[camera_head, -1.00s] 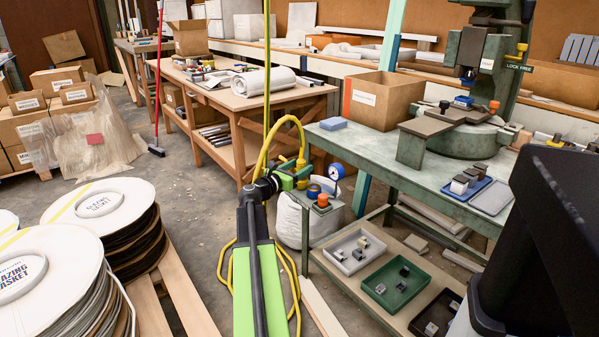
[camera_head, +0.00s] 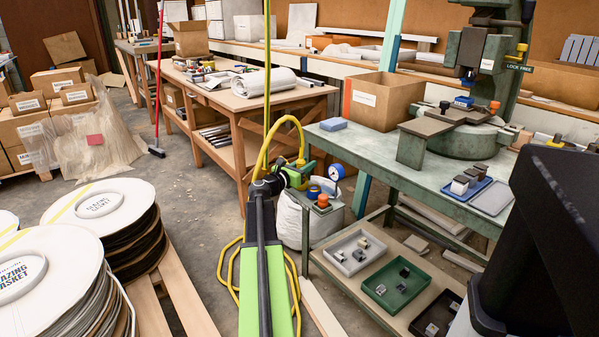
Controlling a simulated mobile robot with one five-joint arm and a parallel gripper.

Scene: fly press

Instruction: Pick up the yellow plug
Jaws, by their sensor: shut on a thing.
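The yellow plug (camera_head: 301,162) is at the end of a yellow cable that loops over and down to the near left corner of the green bench. My gripper (camera_head: 302,173), green and black at the end of my green arm, is at that corner and closed around the plug. My arm and the gripper body hide much of the plug and its lower end. I cannot tell whether the plug touches the bench fittings beside it.
A blue-rimmed gauge (camera_head: 337,171) and an orange knob (camera_head: 323,200) sit close right of my gripper. The green bench (camera_head: 385,165) carries the press (camera_head: 470,125). Gasket reels (camera_head: 105,215) stand left. Bare floor (camera_head: 200,190) lies between the reels and the wooden table (camera_head: 235,105).

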